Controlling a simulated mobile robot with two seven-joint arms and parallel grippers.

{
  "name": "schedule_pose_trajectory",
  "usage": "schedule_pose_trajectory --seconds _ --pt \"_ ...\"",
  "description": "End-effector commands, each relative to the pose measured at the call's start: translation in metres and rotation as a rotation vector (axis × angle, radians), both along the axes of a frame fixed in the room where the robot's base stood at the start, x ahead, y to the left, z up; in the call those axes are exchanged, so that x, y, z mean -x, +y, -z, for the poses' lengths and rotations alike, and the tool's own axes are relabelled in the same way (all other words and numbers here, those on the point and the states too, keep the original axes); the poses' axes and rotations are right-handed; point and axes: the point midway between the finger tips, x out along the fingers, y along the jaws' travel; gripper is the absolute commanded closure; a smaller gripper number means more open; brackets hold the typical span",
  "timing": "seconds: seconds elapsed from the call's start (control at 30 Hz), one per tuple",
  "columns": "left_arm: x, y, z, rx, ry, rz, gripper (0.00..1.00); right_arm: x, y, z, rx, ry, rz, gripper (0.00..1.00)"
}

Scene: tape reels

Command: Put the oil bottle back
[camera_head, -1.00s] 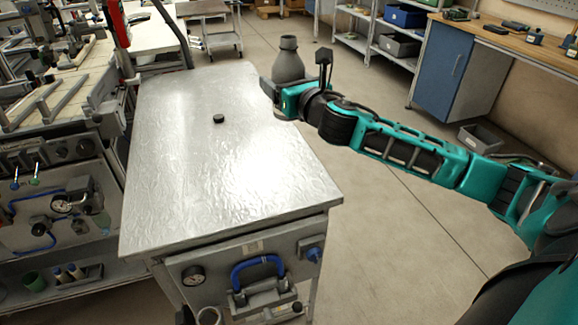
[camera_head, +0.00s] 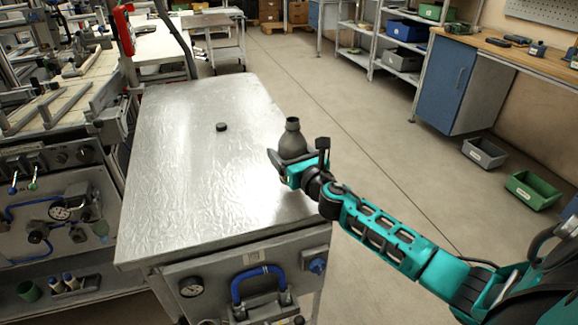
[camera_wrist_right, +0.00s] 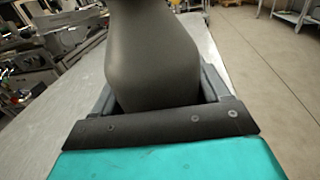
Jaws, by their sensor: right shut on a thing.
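The oil bottle (camera_head: 292,142) is dark grey with a round body and a narrow neck. My right gripper (camera_head: 286,163) is shut on its lower body and holds it upright at the right edge of the metal-topped cart (camera_head: 200,190). In the right wrist view the bottle (camera_wrist_right: 152,60) fills the space between the fingers of the gripper (camera_wrist_right: 160,98). Its base is hidden by the gripper, so I cannot tell whether it touches the top. A small black cap-like disc (camera_head: 221,127) lies on the metal top. My left gripper is not in view.
The metal top is otherwise bare. A machine (camera_head: 55,150) with hoses and gauges stands close on the left. Open floor lies to the right, with a grey bin (camera_head: 484,153) and a green bin (camera_head: 533,190) by a blue cabinet (camera_head: 447,80).

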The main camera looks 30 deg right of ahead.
Motion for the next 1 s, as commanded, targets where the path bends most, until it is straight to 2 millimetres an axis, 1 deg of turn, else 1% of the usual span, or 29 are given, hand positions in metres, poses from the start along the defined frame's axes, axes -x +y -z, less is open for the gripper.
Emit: schedule_pose_trajectory --seconds 0.03,0.13,0.2,0.4,0.57,0.6,0.83,1.0 --pt "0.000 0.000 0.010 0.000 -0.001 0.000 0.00 0.000 0.001 0.014 -0.005 0.000 0.000 0.83" --pt "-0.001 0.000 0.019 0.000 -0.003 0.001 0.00 0.000 0.001 0.028 -0.005 -0.001 0.000 0.83" --pt "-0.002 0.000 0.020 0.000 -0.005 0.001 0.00 0.000 0.000 0.030 -0.002 -0.002 0.001 0.83" --pt "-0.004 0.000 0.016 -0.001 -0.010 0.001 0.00 0.000 0.000 0.027 -0.001 -0.002 0.000 0.83" --pt "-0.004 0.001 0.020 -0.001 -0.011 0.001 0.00 0.000 0.000 0.033 -0.001 -0.002 -0.001 0.83" --pt "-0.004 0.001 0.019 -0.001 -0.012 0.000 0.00 0.000 0.000 0.033 -0.001 0.001 -0.001 0.22" --pt "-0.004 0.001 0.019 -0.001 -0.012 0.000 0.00 0.000 0.000 0.032 -0.001 0.001 -0.001 0.00" --pt "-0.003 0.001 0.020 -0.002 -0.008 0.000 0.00 0.000 0.000 0.032 -0.001 0.001 -0.001 0.00"
